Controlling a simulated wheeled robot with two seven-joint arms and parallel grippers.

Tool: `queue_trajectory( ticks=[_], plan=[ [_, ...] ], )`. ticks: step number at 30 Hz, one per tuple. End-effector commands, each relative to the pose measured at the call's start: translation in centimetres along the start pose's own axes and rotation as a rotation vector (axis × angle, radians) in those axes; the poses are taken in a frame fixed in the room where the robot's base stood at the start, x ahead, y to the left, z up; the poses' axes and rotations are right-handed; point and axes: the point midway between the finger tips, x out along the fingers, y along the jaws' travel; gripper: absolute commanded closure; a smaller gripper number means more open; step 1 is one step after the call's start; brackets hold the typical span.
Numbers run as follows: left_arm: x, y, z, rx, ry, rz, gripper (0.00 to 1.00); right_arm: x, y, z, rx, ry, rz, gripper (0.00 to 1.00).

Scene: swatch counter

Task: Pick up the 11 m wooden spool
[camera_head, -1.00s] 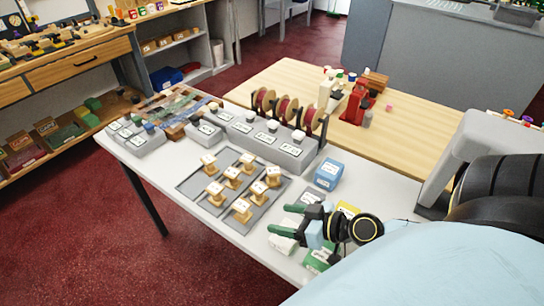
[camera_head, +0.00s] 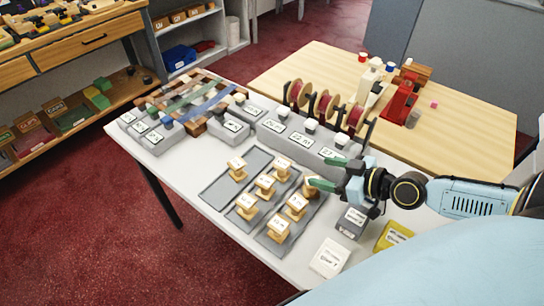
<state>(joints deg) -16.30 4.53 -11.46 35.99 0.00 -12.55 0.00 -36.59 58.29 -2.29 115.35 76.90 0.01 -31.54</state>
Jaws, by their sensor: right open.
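Several small wooden spools with white label tops stand on a grey sectioned tray (camera_head: 212,194) on the white counter. Their labels are too small to read for sure, so I cannot tell which is the 11 m one. One wooden spool (camera_head: 297,206) is near the tray's right side; another wooden spool (camera_head: 237,168) stands at its left-back part. My right gripper (camera_head: 326,173) is open, with green fingertips pointing left at the tray's back right. A wooden spool (camera_head: 310,187) shows right by its nearer fingertip; I cannot tell whether they touch. My left gripper is not in view.
A grey box (camera_head: 352,222), a white box (camera_head: 330,258) and a yellow box (camera_head: 393,236) sit right of the tray. Grey blocks and colored strips fill the back left.

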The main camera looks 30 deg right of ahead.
Motion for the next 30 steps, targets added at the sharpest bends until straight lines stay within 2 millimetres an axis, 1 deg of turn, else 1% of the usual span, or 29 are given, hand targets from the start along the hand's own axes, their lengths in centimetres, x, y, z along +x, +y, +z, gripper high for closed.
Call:
queue_trajectory(
  ticks=[5,10,13,18,24,26,30],
  plan=[
    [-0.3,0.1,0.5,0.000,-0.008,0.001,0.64,1.3,0.1,-0.1,0.004,0.003,0.005,0.36],
    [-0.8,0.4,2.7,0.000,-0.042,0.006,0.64,3.5,0.1,-0.2,0.004,0.005,0.003,0.36],
    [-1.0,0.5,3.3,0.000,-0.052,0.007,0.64,4.9,0.1,-0.2,0.005,0.004,0.003,0.36],
    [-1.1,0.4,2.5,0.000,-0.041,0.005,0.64,7.0,0.0,0.0,0.005,0.002,0.002,0.36],
    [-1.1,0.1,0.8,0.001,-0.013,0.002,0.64,8.1,0.0,0.0,0.002,0.000,0.001,0.36],
    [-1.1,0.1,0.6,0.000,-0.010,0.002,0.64,8.5,0.0,0.0,0.003,0.001,0.001,0.36],
    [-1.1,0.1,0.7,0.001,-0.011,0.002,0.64,10.3,0.0,-0.1,0.004,0.002,0.001,0.36]
  ],
)
